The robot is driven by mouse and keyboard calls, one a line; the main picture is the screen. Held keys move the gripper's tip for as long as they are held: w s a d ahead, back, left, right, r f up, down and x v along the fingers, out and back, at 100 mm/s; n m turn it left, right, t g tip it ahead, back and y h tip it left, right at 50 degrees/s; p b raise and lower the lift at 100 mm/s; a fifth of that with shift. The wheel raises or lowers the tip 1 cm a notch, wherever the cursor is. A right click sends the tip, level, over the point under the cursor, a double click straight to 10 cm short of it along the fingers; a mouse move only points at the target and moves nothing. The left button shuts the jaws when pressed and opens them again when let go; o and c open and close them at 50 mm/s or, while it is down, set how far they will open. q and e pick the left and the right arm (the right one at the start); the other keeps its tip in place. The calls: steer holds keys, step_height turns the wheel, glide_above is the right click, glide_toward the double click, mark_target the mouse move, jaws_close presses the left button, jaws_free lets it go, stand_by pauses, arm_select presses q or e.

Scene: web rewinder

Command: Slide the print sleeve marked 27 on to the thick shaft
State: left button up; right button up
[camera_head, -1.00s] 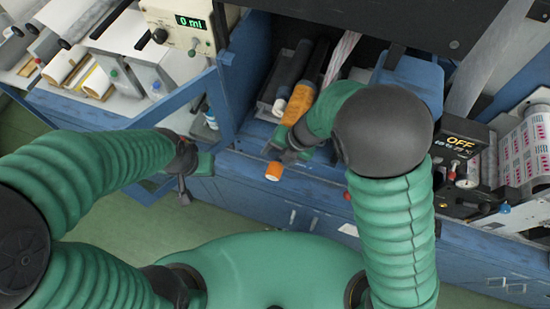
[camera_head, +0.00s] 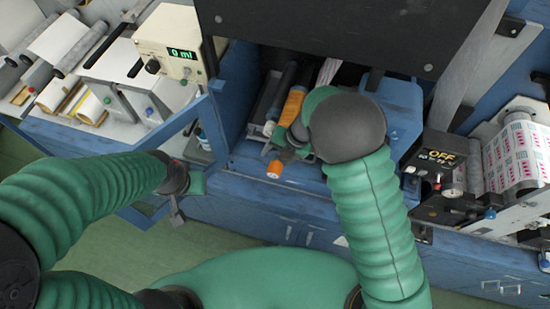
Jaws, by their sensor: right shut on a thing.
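My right gripper (camera_head: 289,146) is shut on an orange sleeve at the front of the machine bay. The sleeve's far part (camera_head: 292,106) lies inside the bay and its near end (camera_head: 275,169) sticks out toward me; the gripper hides its middle. No number is legible on it. A dark roller or shaft (camera_head: 273,98) with a pale end lies just left of the sleeve. I cannot tell which shaft is the thick one, or whether the sleeve is around one. My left gripper (camera_head: 178,209) hangs empty at the left, away from the bay; its jaw opening is unclear.
A blue frame post (camera_head: 217,120) and a cream control box reading 0 ml (camera_head: 170,45) bound the bay on the left. A blue block (camera_head: 392,105) and a box marked OFF (camera_head: 435,155) stand right. A dark panel (camera_head: 330,30) overhangs the bay.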

steer(key=shift+w+d+p, duration=0.25)
steer(key=shift+w+p, duration=0.05)
steer(key=shift+w, duration=0.4)
steer(key=shift+w+d+p, duration=0.2)
steer(key=shift+w+p, duration=0.05)
steer(key=shift+w, duration=0.5)
steer(key=shift+w+d+p, duration=0.25)
steer(key=shift+w+p, duration=0.05)
steer(key=shift+w, duration=0.4)
steer(key=o, duration=1.6)
steer(key=shift+o, duration=0.2)
steer(key=shift+d+r, duration=0.1)
steer(key=shift+r, duration=0.2)
steer(key=b+v, duration=0.2)
steer(key=v, duration=0.4)
steer(key=shift+s+d+r, duration=0.1)
steer(key=shift+r, duration=0.25)
